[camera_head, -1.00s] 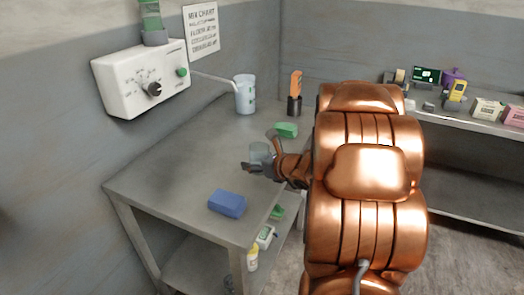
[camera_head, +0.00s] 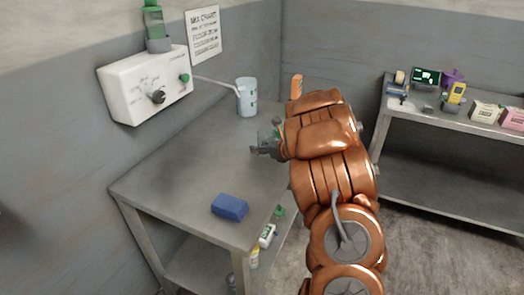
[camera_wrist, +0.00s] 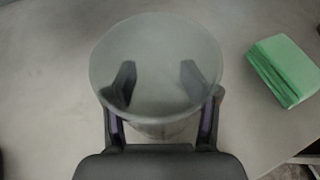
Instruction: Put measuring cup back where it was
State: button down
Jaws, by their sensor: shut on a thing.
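The measuring cup (camera_wrist: 155,60) is a clear, frosted round cup, seen from above in the wrist view. My gripper (camera_wrist: 158,85) is shut on it, one dark finger on each side, and the fingers show through its wall. It appears empty. In the head view my gripper (camera_head: 265,145) is over the grey metal table (camera_head: 180,165), in front of the pale jug; the cup is mostly hidden there. I cannot tell whether the cup touches the table.
A pale jug (camera_head: 246,97) stands under the spout of a white wall dispenser (camera_head: 145,85). A blue block (camera_head: 229,207) lies near the table's front. A green block (camera_wrist: 287,68) lies right of the cup. An orange-handled tool (camera_head: 296,86) stands behind my arm. A side shelf (camera_head: 440,116) holds small items.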

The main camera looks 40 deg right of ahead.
jog(key=shift+w+d, duration=0.2)
jog(key=shift+w, duration=0.1)
jog(key=shift+f+p, duration=0.75)
jog(key=shift+f, duration=1.05)
jog(key=shift+f+b, duration=0.25)
jog(key=shift+b, duration=0.05)
jog(key=shift+c, duration=1.6)
grip_release()
jog(key=shift+r, duration=0.15)
